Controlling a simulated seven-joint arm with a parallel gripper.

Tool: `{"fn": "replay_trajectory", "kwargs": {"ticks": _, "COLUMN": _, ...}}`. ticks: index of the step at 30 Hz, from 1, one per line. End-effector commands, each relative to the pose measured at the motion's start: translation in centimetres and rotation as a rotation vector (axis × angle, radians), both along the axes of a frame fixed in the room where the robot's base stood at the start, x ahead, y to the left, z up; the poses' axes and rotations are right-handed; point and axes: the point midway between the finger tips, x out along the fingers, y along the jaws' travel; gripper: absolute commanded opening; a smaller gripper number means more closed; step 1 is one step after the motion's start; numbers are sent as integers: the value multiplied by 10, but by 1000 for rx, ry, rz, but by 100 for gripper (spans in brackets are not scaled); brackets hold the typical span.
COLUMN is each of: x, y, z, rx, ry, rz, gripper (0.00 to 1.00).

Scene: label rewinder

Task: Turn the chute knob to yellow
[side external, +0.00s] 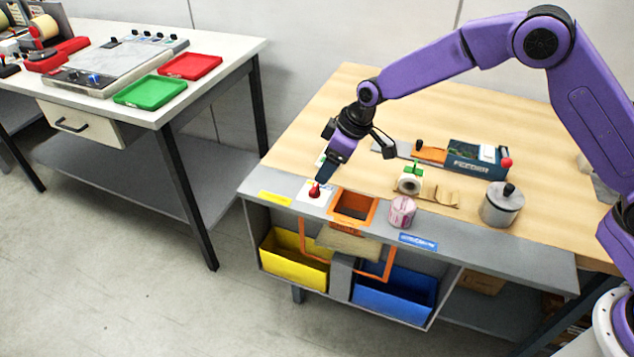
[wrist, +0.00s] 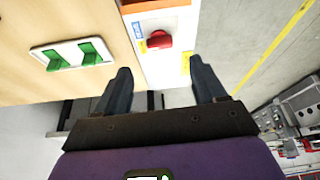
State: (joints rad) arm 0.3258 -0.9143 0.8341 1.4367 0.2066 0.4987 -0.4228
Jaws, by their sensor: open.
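The red chute knob (side external: 315,190) sits on a white plate at the bench's front left. In the wrist view the knob (wrist: 158,40) lies ahead of my gripper (wrist: 162,82), between the lines of its two fingers. My gripper (side external: 325,176) is open and empty, close above the knob; contact cannot be told from the side. On the plate, a blue label (wrist: 138,30) is left of the knob and a yellow label (wrist: 186,63) is right of it. Which label the knob points to is unclear. The orange-framed chute (side external: 340,194) opens beside the plate.
A yellow bin (side external: 283,268) and a blue bin (side external: 395,297) stand below the chute. A pink-white roll (side external: 402,211), a metal pot (side external: 502,206) and a feeder (side external: 470,163) are to the right. Green switches (wrist: 75,54) sit left of the knob plate.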

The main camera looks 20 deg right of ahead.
Motion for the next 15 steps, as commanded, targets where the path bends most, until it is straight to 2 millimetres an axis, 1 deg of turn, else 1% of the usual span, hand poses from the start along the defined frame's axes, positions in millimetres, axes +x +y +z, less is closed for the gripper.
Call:
{"fn": "replay_trajectory", "kwargs": {"ticks": 1, "x": 2, "y": 3, "z": -10, "rx": -2, "ry": 2, "rz": 1, "gripper": 70}}
{"fn": "replay_trajectory", "kwargs": {"ticks": 6, "x": 9, "y": 11, "z": -36, "rx": -1, "ry": 2, "rz": 1, "gripper": 70}}
{"fn": "replay_trajectory", "kwargs": {"ticks": 10, "x": 14, "y": 16, "z": -53, "rx": -2, "ry": 1, "rz": 1, "gripper": 70}}
{"fn": "replay_trajectory", "kwargs": {"ticks": 15, "x": 17, "y": 21, "z": -66, "rx": -1, "ry": 0, "rz": 1, "gripper": 70}}
